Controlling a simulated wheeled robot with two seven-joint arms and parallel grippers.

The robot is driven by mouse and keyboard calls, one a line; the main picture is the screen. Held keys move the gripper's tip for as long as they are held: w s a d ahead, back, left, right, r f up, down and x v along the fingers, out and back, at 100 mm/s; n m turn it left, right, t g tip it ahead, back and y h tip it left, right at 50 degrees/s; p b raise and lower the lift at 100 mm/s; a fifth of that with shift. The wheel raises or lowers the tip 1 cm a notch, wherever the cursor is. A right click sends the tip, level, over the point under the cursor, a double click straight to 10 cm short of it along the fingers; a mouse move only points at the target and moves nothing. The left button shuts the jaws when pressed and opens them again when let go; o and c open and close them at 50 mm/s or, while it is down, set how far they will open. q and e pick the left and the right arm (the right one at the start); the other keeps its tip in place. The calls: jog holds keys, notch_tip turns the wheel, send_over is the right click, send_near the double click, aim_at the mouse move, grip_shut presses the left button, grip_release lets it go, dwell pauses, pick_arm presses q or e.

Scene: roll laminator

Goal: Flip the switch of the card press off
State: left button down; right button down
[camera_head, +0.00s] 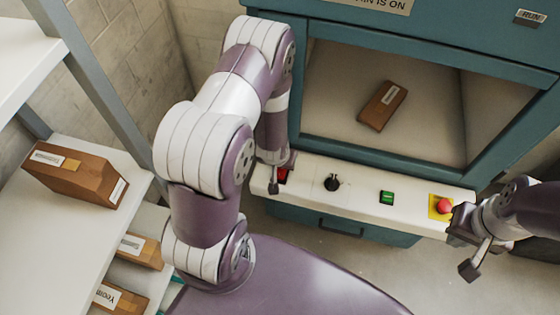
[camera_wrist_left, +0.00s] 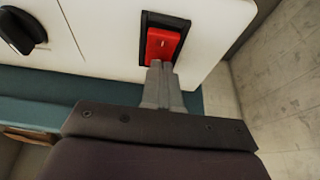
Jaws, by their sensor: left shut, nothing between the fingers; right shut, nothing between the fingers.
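The card press is a large teal machine (camera_head: 400,155) with a white control panel (camera_head: 310,205) along its front. Its red rocker switch (camera_head: 283,174) sits at the panel's left end, partly hidden by my left gripper (camera_head: 274,186) in the head view. In the left wrist view the red switch (camera_wrist_left: 163,46) sits in a black frame. The shut, empty fingertips of my left gripper (camera_wrist_left: 158,66) are at its lower edge; I cannot tell whether they touch it. My right gripper (camera_head: 470,268) is shut and empty, in front of the panel's right end.
The panel also carries a black knob (camera_head: 332,183), a green button (camera_head: 387,197) and a red emergency button (camera_head: 444,205) on yellow. A brown box (camera_head: 382,106) lies behind the press opening. Shelves (camera_head: 45,225) with labelled brown boxes (camera_head: 75,174) stand at left.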

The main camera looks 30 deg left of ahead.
pick_arm(q)
jog(key=shift+s, duration=0.25)
jog(key=shift+s+d+p, duration=0.2)
jog(key=shift+s+p, duration=0.1)
jog(key=shift+s, duration=0.35)
